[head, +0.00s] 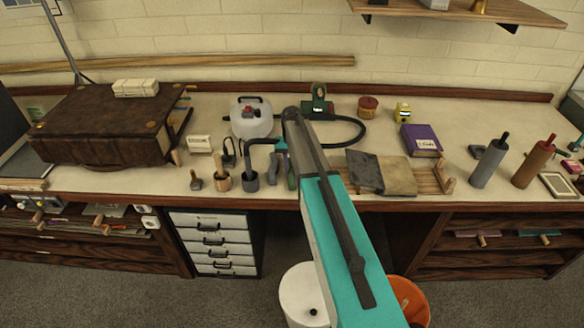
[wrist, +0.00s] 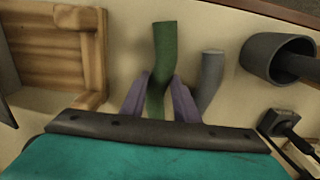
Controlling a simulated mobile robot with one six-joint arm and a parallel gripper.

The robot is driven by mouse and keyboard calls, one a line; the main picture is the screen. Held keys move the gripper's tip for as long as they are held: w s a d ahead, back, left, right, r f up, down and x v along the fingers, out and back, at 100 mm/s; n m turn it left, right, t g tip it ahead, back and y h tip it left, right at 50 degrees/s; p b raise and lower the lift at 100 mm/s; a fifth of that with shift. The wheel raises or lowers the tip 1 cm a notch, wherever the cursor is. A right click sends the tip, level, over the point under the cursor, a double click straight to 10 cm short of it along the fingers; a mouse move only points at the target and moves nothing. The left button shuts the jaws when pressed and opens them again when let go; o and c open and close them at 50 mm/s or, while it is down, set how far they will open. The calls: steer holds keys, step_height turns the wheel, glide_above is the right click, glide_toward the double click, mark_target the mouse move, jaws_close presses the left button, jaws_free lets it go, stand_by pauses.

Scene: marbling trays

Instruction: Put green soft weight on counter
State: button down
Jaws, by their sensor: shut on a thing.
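The green soft weight (wrist: 163,55) is a long, slightly bent strip in the wrist view. My gripper (wrist: 160,92) has its two purple fingers on either side of it and is shut on it. A grey soft weight (wrist: 211,74) of similar shape is just to the right, close to the right finger. The pale counter (head: 455,140) runs across the head view, and the green weight is over its front middle part. I cannot tell whether the green weight touches the counter. My arm partly hides this area in the head view.
A wooden frame (wrist: 95,50) is left of the green weight, and a dark cup (wrist: 265,58) is to the right.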

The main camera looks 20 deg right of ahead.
mark_target(292, 170)
steer(key=shift+f, duration=0.2)
steer(key=c, duration=1.4)
jaws_free()
steer(key=shift+o, duration=0.2)
steer(key=shift+r, duration=0.2)
step_height(292, 170, up, 12)
steer(key=b, duration=0.4)
steer(key=shift+f, duration=0.15)
